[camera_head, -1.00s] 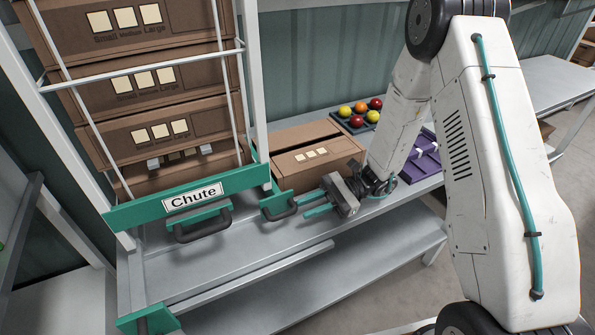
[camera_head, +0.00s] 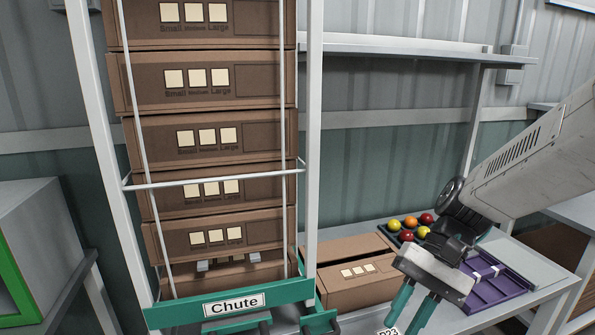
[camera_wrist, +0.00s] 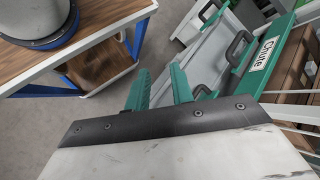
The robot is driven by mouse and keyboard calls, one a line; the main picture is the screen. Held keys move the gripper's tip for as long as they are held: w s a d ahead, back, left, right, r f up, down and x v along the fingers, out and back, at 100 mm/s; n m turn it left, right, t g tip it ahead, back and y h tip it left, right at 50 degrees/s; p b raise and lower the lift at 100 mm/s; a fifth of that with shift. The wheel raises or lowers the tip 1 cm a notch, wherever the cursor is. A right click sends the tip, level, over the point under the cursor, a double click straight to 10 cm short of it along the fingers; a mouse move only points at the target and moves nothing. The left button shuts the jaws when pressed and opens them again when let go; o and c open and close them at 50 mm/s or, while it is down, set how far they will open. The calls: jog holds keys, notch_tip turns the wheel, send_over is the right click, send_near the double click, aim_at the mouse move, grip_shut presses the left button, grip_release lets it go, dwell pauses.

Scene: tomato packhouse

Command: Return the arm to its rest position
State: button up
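My arm (camera_head: 540,158) reaches in from the right in the head view, folded with the wrist low. My gripper (camera_head: 406,316) points down and toward the front, right of the brown cardboard box on the bench. Its two teal fingers stand apart with nothing between them. The wrist view also shows the gripper (camera_wrist: 160,78) with a clear gap between the fingers. In the head view the fingertips lie close to the bottom edge and partly out of the picture.
A rack of stacked brown boxes (camera_head: 218,134) has a green Chute bar (camera_head: 190,312). A cardboard box (camera_head: 350,290) sits on the bench, behind it a dark tray of tomatoes. A purple crate (camera_head: 505,283) lies right. The wrist view shows a wood-topped table (camera_wrist: 98,22) with a round bin (camera_wrist: 40,22).

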jog(key=s+d+r+n+t+h, duration=0.3)
jog(key=s+d+r+t+h, duration=0.3)
jog(key=s+d, duration=0.3)
jog(key=shift+s+d+r+t+h, duration=0.3)
jog(key=shift+s+h, duration=0.1)
jog(key=shift+s, duration=0.25)
dwell(0.6)
